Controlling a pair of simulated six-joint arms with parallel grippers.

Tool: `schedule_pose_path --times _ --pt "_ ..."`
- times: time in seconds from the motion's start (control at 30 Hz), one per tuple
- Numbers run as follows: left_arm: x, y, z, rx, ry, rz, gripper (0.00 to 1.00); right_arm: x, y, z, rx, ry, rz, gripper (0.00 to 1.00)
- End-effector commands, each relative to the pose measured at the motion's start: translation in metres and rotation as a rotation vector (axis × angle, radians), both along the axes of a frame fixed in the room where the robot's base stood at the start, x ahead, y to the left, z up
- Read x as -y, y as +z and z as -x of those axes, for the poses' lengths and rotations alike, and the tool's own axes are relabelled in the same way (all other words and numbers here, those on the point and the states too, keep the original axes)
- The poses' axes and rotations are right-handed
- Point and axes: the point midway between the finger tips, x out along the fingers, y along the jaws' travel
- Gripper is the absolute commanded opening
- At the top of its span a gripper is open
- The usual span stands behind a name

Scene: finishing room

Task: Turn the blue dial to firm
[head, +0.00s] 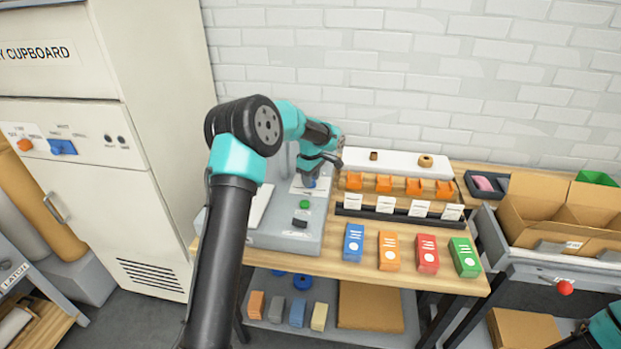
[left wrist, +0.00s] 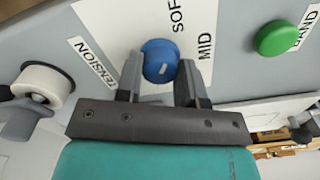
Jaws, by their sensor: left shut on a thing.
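The blue dial (left wrist: 160,60) sits on a white label plate (left wrist: 120,25) on the grey machine (head: 285,236). Its top also shows in the head view (head: 310,182), below my left gripper (head: 319,170). In the left wrist view my left gripper (left wrist: 159,76) has one finger on each side of the dial and is shut on it. The words SOFT and MID show right of the dial. No FIRM word is visible; part of the plate is hidden by the fingers. A small pale mark shows on the dial, but its exact pointing is hard to tell.
A green button (left wrist: 278,38) and a white roller (left wrist: 42,84) flank the dial. On the wooden table (head: 335,258) stand orange holders (head: 384,184) and several coloured boxes, including a blue box (head: 353,242). A cupboard (head: 90,150) stands left.

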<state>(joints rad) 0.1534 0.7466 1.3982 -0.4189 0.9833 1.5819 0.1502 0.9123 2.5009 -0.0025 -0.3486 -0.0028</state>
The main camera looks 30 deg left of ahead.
Motion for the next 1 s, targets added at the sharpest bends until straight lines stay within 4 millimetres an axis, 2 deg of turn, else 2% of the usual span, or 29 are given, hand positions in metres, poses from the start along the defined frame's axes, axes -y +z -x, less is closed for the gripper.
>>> schedule_pose_path --times 0.37,1.0 --pt "-0.0002 -0.0003 0.0000 -0.001 -0.208 0.000 0.12 0.0000 0.0000 0.0000 0.000 0.000 0.000 0.43" --pt "-0.0003 -0.0005 0.0000 -0.001 -0.804 0.000 0.12 0.0000 0.0000 0.0000 0.000 0.000 0.000 0.43"
